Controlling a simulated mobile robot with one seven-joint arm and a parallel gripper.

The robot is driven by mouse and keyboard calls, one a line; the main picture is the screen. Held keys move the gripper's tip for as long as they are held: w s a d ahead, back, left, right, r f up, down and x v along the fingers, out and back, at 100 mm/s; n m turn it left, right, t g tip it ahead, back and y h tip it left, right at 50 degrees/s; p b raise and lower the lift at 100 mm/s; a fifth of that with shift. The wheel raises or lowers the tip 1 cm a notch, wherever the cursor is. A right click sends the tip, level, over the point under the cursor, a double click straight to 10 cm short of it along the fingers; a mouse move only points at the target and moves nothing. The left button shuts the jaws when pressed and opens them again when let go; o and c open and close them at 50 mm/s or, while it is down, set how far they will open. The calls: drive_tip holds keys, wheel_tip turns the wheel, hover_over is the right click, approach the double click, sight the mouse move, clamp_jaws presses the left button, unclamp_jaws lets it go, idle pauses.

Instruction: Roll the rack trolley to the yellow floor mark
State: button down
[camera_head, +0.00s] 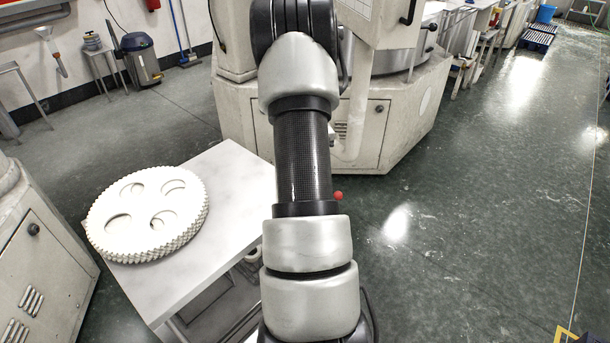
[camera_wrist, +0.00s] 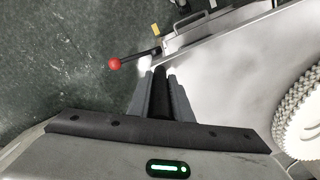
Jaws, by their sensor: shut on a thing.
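The trolley has a flat white top (camera_head: 225,165) and stands left of my arm in the head view, with part of a lower frame below. Its top also fills the right of the wrist view (camera_wrist: 235,75). My gripper (camera_wrist: 160,82) is shut on a dark bar (camera_wrist: 160,100) at the edge of the top, apparently the trolley's handle. My arm hides the gripper in the head view. A yellow shape (camera_head: 564,335) is cut off at the bottom right corner of the head view; I cannot tell if it is the floor mark.
White toothed discs (camera_head: 150,215) lie stacked on the top. A red-knobbed lever (camera_wrist: 114,63) sticks out beside the trolley. A large machine (camera_head: 390,120) stands behind, and a cabinet (camera_head: 40,260) at left. The green floor (camera_head: 460,230) at right is clear.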

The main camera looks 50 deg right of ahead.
drive_tip(key=shift+d+r, duration=0.15)
drive_tip(key=shift+d, duration=0.2)
drive_tip(key=c, duration=1.6)
unclamp_jaws()
drive_tip(key=shift+d, duration=0.1)
drive_tip(key=shift+r, duration=0.3)
wheel_tip(320, 180, up, 17)
drive_tip(key=shift+f+p, duration=0.15)
drive_tip(key=shift+p, duration=0.8)
